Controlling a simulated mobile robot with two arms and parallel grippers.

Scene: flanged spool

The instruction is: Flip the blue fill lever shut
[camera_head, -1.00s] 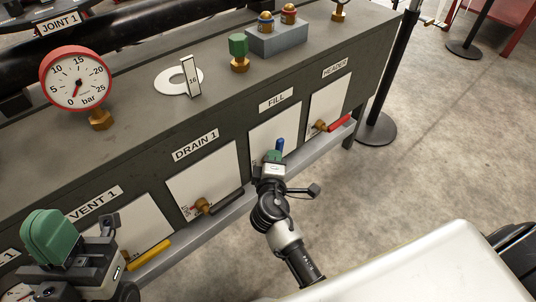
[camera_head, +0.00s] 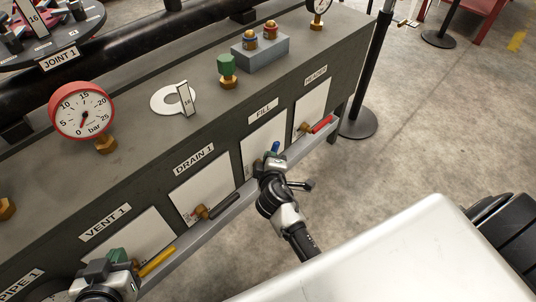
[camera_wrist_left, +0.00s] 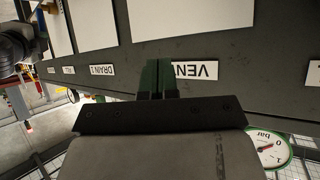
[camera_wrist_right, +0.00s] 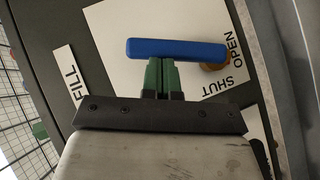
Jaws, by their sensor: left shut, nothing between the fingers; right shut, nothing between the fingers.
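The blue fill lever (camera_head: 275,146) stands up from its valve on the white FILL panel. In the right wrist view the lever (camera_wrist_right: 176,49) is a blue bar lying across the picture, with its brass pivot at the right end by the OPEN and SHUT markings. My right gripper (camera_head: 265,164) is at the FILL panel; its shut green fingertips (camera_wrist_right: 163,75) are right beside the bar's lower edge, and I cannot tell whether they touch. My left gripper (camera_head: 117,256) is shut and empty by the VENT 1 panel; its fingertips (camera_wrist_left: 157,80) show before the VENT label.
A red lever (camera_head: 321,124) is to the right under HEADER, a black lever (camera_head: 224,206) under DRAIN 1 and a yellow lever (camera_head: 157,262) under VENT 1. A grey ledge (camera_head: 190,243) runs below the panels. A black post (camera_head: 362,75) stands beyond the bench's right end.

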